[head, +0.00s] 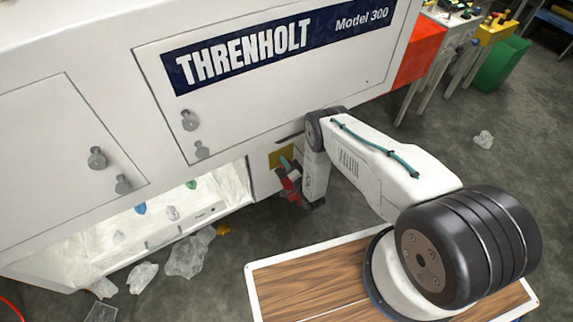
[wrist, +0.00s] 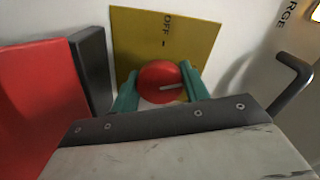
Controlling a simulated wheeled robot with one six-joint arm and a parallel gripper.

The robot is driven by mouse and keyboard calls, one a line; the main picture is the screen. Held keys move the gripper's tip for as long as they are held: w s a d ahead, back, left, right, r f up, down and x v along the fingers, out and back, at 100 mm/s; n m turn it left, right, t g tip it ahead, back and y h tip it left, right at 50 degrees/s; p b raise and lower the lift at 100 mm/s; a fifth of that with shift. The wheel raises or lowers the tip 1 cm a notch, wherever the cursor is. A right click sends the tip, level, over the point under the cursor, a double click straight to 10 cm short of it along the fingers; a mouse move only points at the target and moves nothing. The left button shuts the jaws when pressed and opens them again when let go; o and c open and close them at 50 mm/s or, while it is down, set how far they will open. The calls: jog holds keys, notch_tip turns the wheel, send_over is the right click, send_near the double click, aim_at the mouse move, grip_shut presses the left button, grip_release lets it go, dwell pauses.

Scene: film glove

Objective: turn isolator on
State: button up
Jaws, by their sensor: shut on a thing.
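The isolator is a round red knob (wrist: 158,80) on a yellow plate (wrist: 190,35) fixed to the white machine. Its pale pointer mark lies nearly level, pointing right, while the word OFF stands at the top of the plate. My gripper (wrist: 160,92) has its two teal fingers shut on the knob, one at each side. In the head view the yellow plate (head: 281,156) shows low on the machine's front, with my gripper (head: 287,163) at it. The knob is hard to make out there, and the plate's lower part is hidden.
A red block with a dark side (wrist: 60,85) is left of the knob, and a dark bent handle (wrist: 290,85) is right. The white machine (head: 230,110) has an open lit bay (head: 150,225) at left. Clear plastic scraps (head: 190,257) lie on the floor.

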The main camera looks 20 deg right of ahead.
jog(key=shift+m, duration=2.1)
jog(key=o, duration=1)
jog(key=shift+d, duration=0.1)
jog(key=shift+s, duration=0.1)
jog(key=v, duration=0.7)
jog(key=shift+s+d, duration=0.15)
jog(key=shift+s, duration=0.1)
